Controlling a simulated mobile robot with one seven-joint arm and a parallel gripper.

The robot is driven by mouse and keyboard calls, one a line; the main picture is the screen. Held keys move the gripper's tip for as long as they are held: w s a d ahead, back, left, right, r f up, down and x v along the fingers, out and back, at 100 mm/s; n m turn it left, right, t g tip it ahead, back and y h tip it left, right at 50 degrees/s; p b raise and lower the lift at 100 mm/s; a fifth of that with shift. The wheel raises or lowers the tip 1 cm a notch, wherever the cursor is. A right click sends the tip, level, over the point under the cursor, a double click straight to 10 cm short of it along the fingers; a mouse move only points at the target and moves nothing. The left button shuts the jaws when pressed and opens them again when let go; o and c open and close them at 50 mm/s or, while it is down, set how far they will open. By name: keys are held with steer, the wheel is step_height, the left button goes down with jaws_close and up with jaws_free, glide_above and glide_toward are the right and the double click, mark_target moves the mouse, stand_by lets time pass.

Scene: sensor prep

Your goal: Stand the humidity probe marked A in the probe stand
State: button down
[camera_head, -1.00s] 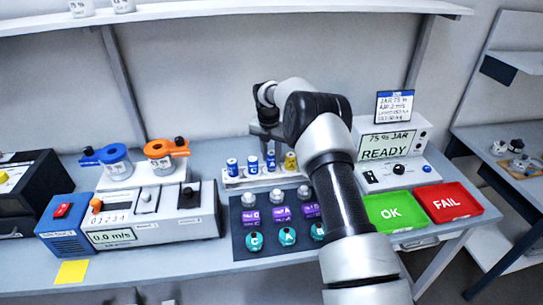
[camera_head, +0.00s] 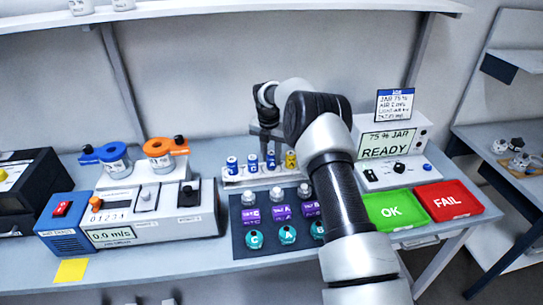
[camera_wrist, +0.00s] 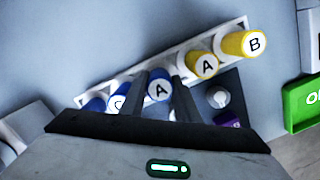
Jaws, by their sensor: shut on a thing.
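A blue-capped probe marked A (camera_wrist: 159,90) is between the two fingers of my gripper (camera_wrist: 160,92) in the wrist view. My gripper is shut on it. In the head view my gripper (camera_head: 268,138) is over the white rack (camera_head: 228,180), and the blue probe stands in line with the others there. Blue probes, one marked C (camera_wrist: 118,103), are to its left in the wrist view. A yellow-capped probe marked A (camera_wrist: 204,65) and one marked B (camera_wrist: 241,44) are to its right. The held probe's lower end is hidden.
A dark mat (camera_head: 240,240) in front of the rack holds purple and teal lettered items. The meter (camera_head: 150,225) is on the left. The 75 % JAR unit (camera_head: 390,150), green OK tray (camera_head: 370,205) and red FAIL tray (camera_head: 475,212) are on the right.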

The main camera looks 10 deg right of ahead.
steer(key=shift+f, duration=0.45)
stand_by(0.5)
steer(key=c, duration=1)
jaws_free()
steer(key=shift+r+p, duration=2.1)
steer(key=shift+r, duration=1.95)
